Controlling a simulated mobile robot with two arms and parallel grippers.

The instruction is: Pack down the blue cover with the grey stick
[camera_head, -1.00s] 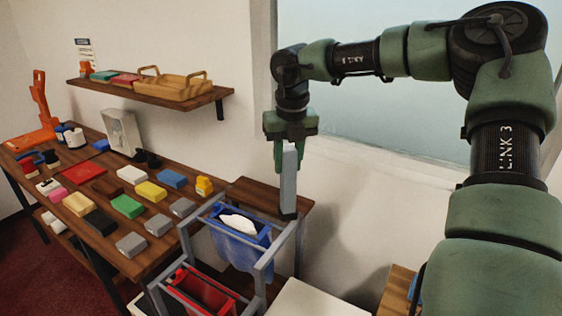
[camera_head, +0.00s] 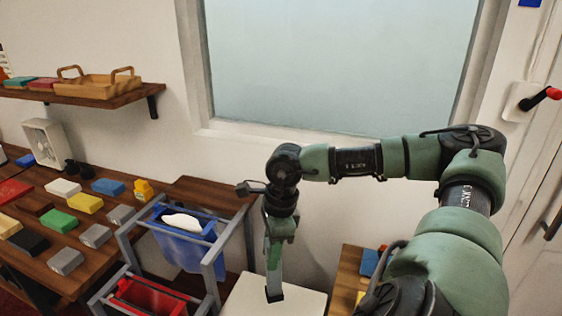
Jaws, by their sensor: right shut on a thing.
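The blue cover (camera_head: 187,253) hangs as a liner in the upper part of a grey frame, left of centre, with a white lump (camera_head: 182,222) on top of it. My right gripper (camera_head: 276,243) points down and is shut on the grey stick (camera_head: 274,277), to the right of the frame and apart from the cover. The stick is upright, and its dark lower end is over a white surface; I cannot tell whether it touches. The gripper fingers hide the stick's upper part. My left gripper is not in view.
The grey frame (camera_head: 215,272) also holds a red bin (camera_head: 150,297) below. The wooden counter (camera_head: 105,262) at left carries several coloured blocks and a yellow bottle (camera_head: 143,189). A white box top (camera_head: 245,297) lies right of the frame. A window and wall stand behind.

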